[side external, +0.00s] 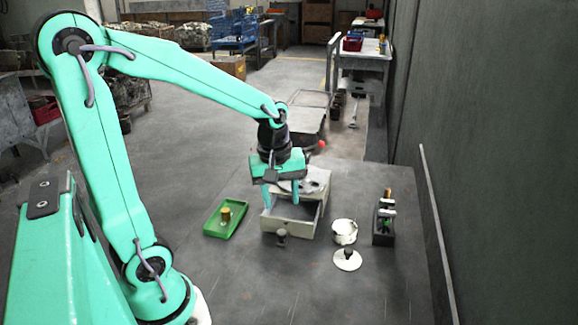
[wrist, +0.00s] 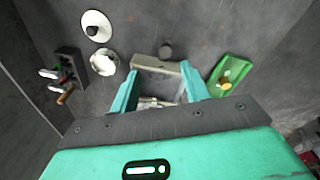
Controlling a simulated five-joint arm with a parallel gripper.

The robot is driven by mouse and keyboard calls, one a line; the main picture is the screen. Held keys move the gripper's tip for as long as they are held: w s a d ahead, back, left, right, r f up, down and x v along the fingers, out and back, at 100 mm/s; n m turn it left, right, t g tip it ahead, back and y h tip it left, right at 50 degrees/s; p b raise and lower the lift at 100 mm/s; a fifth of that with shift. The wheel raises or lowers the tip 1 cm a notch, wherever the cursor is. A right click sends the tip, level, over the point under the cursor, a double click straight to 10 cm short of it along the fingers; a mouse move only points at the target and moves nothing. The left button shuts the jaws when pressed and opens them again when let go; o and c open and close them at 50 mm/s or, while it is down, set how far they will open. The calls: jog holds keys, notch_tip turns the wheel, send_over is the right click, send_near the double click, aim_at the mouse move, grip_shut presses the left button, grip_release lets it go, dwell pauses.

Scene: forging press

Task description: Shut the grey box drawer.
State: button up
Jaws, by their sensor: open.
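The grey box (side external: 314,183) stands on the table with its drawer (side external: 290,223) pulled out toward the front. The drawer has a round dark knob (side external: 281,236) on its front panel. In the wrist view the drawer front (wrist: 158,66) and the knob (wrist: 166,50) lie just past my fingertips. My gripper (side external: 281,203) is open and points down above the drawer. Its fingers are apart, with nothing between them that I can see held. In the wrist view my gripper (wrist: 160,92) spans the open drawer, and something pale shows low between the fingers. My gripper hides part of the box.
A green tray (side external: 226,219) holding a brass-coloured piece (side external: 225,214) lies left of the drawer. A white pot (side external: 344,231), its lid (side external: 347,259) and a dark rack with tools (side external: 384,222) are to the right. The table in front of the drawer is clear.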

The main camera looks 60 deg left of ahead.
aim_at(282, 232)
jog(key=f+n, duration=0.1)
jog(key=w+a+f+n, duration=0.1)
jog(key=a+f+n+g, duration=0.1)
jog(key=f+n, duration=0.1)
jog(key=shift+w+a+f, duration=0.1)
jog(key=shift+w+a, duration=0.05)
jog(key=shift+w, duration=0.05)
jog(key=shift+f, duration=3.85)
grip_shut()
